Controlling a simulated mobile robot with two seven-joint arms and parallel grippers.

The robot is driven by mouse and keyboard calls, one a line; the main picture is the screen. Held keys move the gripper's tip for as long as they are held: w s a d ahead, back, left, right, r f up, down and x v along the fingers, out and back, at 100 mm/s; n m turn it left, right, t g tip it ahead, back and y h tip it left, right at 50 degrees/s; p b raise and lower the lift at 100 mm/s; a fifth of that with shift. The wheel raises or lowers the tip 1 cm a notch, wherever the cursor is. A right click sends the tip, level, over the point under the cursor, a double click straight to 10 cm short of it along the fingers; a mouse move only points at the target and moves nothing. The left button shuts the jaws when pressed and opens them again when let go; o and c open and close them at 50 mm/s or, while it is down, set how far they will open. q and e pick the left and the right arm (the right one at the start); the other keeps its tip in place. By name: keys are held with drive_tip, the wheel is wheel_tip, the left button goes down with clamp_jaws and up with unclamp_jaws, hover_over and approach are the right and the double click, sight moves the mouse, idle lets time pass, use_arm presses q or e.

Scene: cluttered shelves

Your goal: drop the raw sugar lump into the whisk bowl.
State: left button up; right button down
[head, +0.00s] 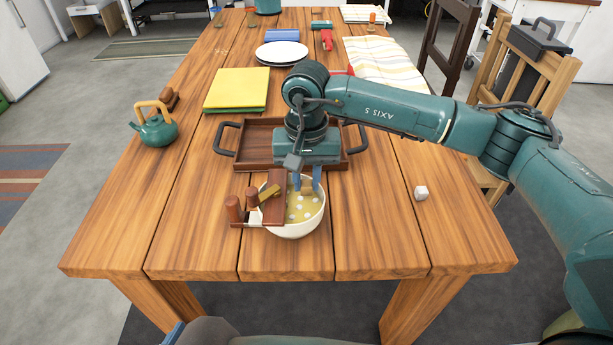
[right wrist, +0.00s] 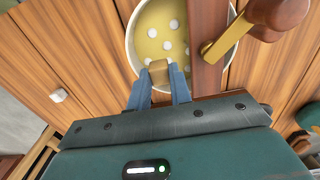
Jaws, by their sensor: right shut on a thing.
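The whisk bowl (head: 305,226) is cream-white, with a yellowish inside dotted with several white spots. It stands near the front middle of the table and also shows in the right wrist view (right wrist: 133,62). My right gripper (head: 306,188) points down over the bowl's far side. In the right wrist view it is shut on a small tan-brown cube, the raw sugar lump (right wrist: 158,71), seen against the bowl's inside. The lump's height above the bowl is hard to judge. A blue sliver at the head view's bottom edge may be my left gripper (head: 173,334); its jaws cannot be made out.
A dark wooden stand (head: 277,205) with upright pegs and a brass-coloured piece overlaps the bowl's left side. A white cube (head: 421,193) lies alone to the right. A brown tray (head: 250,147) with dark handles is behind the bowl. A teal teapot (head: 155,130) stands left.

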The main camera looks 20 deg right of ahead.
drive_tip(key=shift+f+b, duration=1.5)
drive_tip(key=shift+f, duration=0.15)
drive_tip(key=shift+r, duration=0.2)
drive_tip(key=c, duration=1.2)
unclamp_jaws()
drive_tip(key=shift+r, duration=0.15)
